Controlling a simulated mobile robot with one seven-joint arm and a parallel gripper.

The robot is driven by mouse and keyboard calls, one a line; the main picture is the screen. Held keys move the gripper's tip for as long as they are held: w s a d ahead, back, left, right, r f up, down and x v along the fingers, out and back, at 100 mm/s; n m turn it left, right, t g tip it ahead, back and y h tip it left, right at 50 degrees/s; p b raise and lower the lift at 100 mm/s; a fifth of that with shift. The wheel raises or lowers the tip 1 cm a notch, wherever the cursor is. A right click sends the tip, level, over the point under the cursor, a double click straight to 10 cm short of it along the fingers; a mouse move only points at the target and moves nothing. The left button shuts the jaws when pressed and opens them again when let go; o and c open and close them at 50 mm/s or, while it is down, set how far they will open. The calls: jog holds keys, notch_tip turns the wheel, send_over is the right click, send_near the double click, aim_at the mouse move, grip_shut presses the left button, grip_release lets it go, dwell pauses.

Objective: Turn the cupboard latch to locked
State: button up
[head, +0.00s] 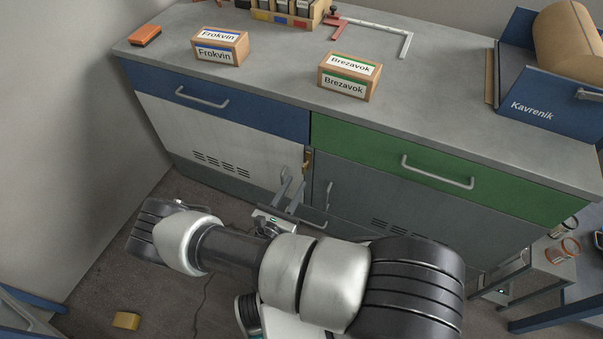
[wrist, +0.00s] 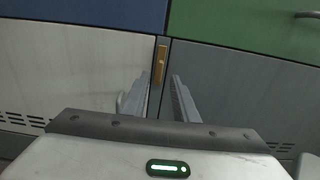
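The cupboard latch (head: 308,159) is a small brass-coloured piece at the seam between the light left door (head: 222,152) and the grey right door (head: 385,200), just below the drawers. In the wrist view the latch (wrist: 160,62) looks upright, its long side along the seam. My gripper (head: 293,181) is in front of the doors, a little below the latch. In the wrist view my gripper (wrist: 158,82) is open and empty, with a finger on each side of the seam. The latch appears beyond the fingertips, apart from them.
A blue drawer (head: 255,116) and a green drawer (head: 445,174) have protruding bar handles. The right door's handle (head: 328,195) is close to my gripper. Boxes (head: 220,47) (head: 349,77) stand on the bench top (head: 270,85). A yellow block (head: 126,320) lies on the floor.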

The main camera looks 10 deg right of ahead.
aim_at(303, 170)
jog(key=x, duration=0.6)
jog(key=shift+d+b, duration=0.1)
jog(key=shift+b, duration=0.2)
jog(key=shift+c, duration=0.6)
grip_shut()
